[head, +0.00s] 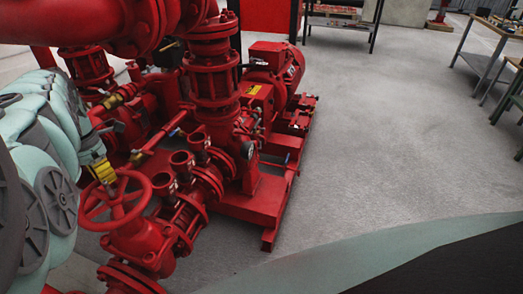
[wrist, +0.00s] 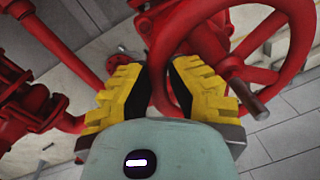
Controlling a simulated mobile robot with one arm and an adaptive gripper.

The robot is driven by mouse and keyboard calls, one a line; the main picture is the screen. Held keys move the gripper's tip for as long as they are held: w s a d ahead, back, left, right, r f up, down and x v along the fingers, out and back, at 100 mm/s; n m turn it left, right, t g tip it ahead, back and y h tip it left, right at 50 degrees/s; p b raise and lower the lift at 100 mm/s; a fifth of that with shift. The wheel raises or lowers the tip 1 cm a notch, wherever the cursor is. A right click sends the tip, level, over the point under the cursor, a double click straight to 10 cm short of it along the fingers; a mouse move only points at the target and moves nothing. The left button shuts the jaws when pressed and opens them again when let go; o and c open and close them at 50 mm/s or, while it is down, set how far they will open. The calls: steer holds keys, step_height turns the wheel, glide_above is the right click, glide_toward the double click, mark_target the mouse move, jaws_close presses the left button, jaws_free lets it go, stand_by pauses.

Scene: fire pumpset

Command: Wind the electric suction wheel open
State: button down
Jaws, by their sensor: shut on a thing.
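The red suction handwheel (head: 84,212) sits on a red valve at the lower left of the head view. In the wrist view the handwheel (wrist: 302,35) fills the upper right, with its spokes and a grey metal stem (wrist: 250,100) showing. My gripper (head: 104,172) has yellow ridged fingers and is at the far rim of the wheel. In the wrist view my gripper (wrist: 160,78) has one finger on each side of the rim and is shut on it. The exact contact surfaces are partly hidden by the fingers.
Red pipes and flanges (head: 213,70) stand just behind the wheel. A red motor (head: 275,68) sits on the red base frame beyond. Open grey floor (head: 390,130) lies to the right. Workbenches (head: 485,60) stand at the far right.

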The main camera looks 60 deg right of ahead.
steer(key=c, duration=1)
jaws_free()
steer(key=shift+s+d+f, duration=0.15)
steer(key=shift+s+f, duration=0.05)
steer(key=shift+o, duration=1.3)
steer(key=shift+w+r, duration=0.1)
